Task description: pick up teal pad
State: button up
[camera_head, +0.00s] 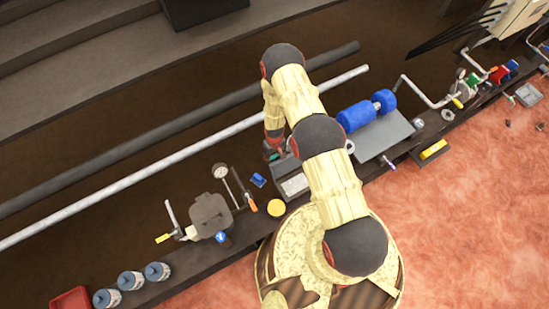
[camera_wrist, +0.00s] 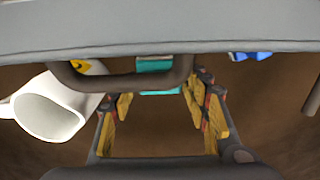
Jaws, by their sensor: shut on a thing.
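The teal pad (camera_wrist: 159,91) shows in the wrist view between the fingers of my gripper (camera_wrist: 160,98), partly covered by a dark curved bar. My gripper is shut on it, with a yellow-padded finger on each side. My arm hides most of my gripper there.
A long pale pole (camera_head: 170,160) runs behind.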

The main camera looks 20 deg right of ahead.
aim_at(274, 156)
notch_tip(274, 156, up, 17)
jog(key=p, duration=0.4)
jog(key=shift+f+p, duration=0.15)
jog(key=shift+p, duration=0.15)
jog(key=o, duration=0.6)
jog(key=c, duration=0.4)
jog(key=shift+c, duration=0.4)
